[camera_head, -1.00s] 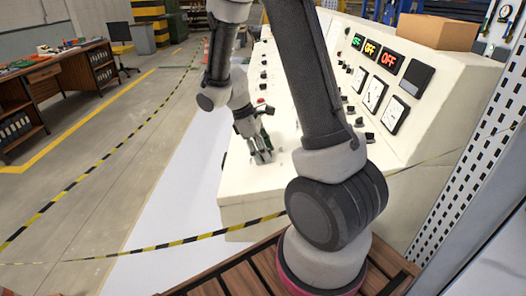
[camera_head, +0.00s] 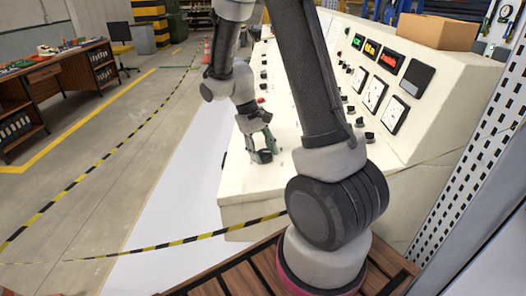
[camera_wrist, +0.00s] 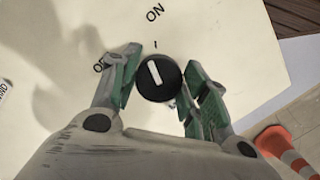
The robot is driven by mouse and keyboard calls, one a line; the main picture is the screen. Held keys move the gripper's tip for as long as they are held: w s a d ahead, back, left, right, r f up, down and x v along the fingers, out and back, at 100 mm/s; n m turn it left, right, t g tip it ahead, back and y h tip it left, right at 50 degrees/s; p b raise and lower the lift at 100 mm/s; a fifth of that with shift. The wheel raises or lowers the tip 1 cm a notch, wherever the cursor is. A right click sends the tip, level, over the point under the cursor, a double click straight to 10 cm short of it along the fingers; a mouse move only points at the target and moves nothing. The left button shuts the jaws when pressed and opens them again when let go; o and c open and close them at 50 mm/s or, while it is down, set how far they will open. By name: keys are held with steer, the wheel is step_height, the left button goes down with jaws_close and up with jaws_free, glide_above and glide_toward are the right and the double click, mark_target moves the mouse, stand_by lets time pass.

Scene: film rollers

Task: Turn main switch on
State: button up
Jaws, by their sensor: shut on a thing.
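The main switch is a round black knob (camera_wrist: 159,78) with a white pointer bar, seen from above in the wrist view. The pointer leans slightly left of the tick below the "ON" label (camera_wrist: 155,12). A partly hidden "OFF" label (camera_wrist: 100,66) is to the knob's left, behind a finger. My gripper (camera_wrist: 157,82) has its green-padded fingers on both sides of the knob and is shut on it. In the head view my gripper (camera_head: 263,153) is low over the near end of the cream console (camera_head: 240,182); the knob is hard to make out there.
The console's sloped panel has lit displays (camera_head: 371,49) and dial gauges (camera_head: 375,94). Several small controls line the desk. A cardboard box (camera_head: 437,31) sits on top. Striped tape (camera_head: 175,243) crosses in front. An orange cone (camera_wrist: 280,145) stands at lower right in the wrist view.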

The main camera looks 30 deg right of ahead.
steer(key=shift+w+m+y, duration=0.1)
steer(key=shift+m+y, duration=0.2)
steer(key=shift+m, duration=1.6)
steer(key=o, duration=1)
steer(key=shift+r, duration=0.1)
steer(key=v, duration=1.2)
